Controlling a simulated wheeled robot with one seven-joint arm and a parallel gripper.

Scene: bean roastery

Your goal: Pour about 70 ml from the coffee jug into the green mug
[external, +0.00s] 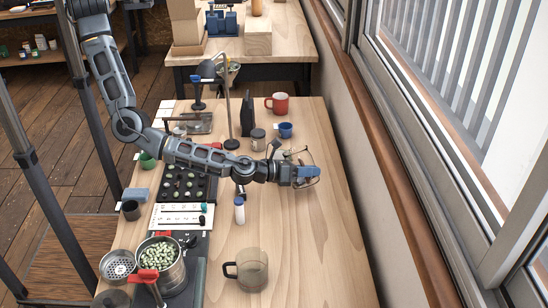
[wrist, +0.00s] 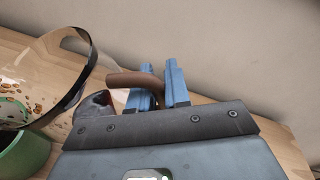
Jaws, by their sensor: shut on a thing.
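My gripper (external: 305,173) is shut on the brown handle (wrist: 135,80) of a clear glass jug, between its blue fingers (wrist: 158,85). The jug's glass body (wrist: 60,75) fills the left of the wrist view and looks tilted; in the external view its clear outline (external: 299,153) shows beside the gripper, over the right part of the table. I cannot make out the coffee level or any stream. A green rim and wall (wrist: 25,155), likely the green mug, shows at the lower left of the wrist view, partly cut off. A green cup (external: 147,160) stands at the table's left edge in the external view.
A red mug (external: 277,104), a blue cup (external: 285,130) and a lidded jar (external: 258,139) stand behind the gripper. A white bottle with a blue cap (external: 239,210) and a brown glass mug (external: 256,272) stand in front. The front right table is clear; the window wall is close on the right.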

